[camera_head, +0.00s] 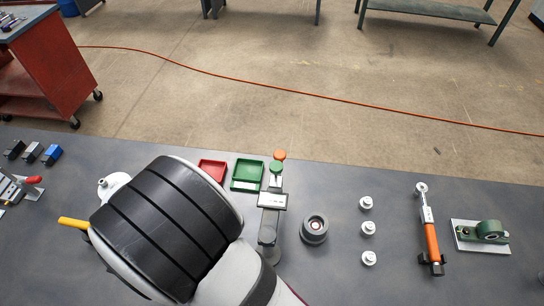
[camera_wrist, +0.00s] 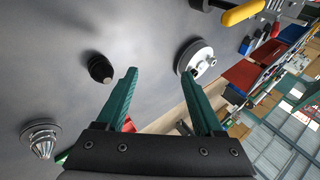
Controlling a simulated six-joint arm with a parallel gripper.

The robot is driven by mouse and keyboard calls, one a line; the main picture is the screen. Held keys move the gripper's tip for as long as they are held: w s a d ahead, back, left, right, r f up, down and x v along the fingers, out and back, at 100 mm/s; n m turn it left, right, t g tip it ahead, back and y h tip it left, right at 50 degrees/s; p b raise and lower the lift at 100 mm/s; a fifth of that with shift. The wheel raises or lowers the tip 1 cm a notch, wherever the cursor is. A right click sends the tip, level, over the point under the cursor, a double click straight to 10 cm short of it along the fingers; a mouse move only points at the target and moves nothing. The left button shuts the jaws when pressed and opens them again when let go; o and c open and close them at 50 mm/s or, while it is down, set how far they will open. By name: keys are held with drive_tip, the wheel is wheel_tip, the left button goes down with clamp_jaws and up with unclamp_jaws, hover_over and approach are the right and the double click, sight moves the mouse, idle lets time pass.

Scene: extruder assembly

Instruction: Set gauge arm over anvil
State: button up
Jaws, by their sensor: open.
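My gripper (camera_wrist: 159,73) is open, with two green fingers spread and nothing between them. In the wrist view, a white round disc with small raised parts (camera_wrist: 195,57) lies by the right fingertip. A black, cone-tipped part (camera_wrist: 100,68) stands left of the left finger. In the head view my arm hides the gripper and covers part of the white disc (camera_head: 112,184). A grey upright device with a light plate (camera_head: 271,200) stands right of my arm. I cannot tell which parts are the gauge arm and the anvil.
A red tray (camera_head: 213,170) and a green tray (camera_head: 247,175) sit at the back. A grey ring-shaped part (camera_head: 314,229), several white knobs (camera_head: 368,228), an orange-handled tool (camera_head: 432,240) and a green fixture (camera_head: 489,232) stand right. A yellow handle (camera_head: 73,223) is left.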

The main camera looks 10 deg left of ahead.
drive_tip(key=w+d+r+g, duration=0.1)
drive_tip(key=w+d+r, duration=0.1)
drive_tip(key=w+r, duration=0.35)
drive_tip(key=m+g+h, duration=0.3)
drive_tip(key=m+h, duration=0.3)
approach(279, 153)
wheel_tip(279, 153, down, 8)
drive_tip(key=shift+f, duration=0.25)
drive_tip(key=shift+c, duration=0.2)
clamp_jaws()
drive_tip(key=shift+a, duration=0.1)
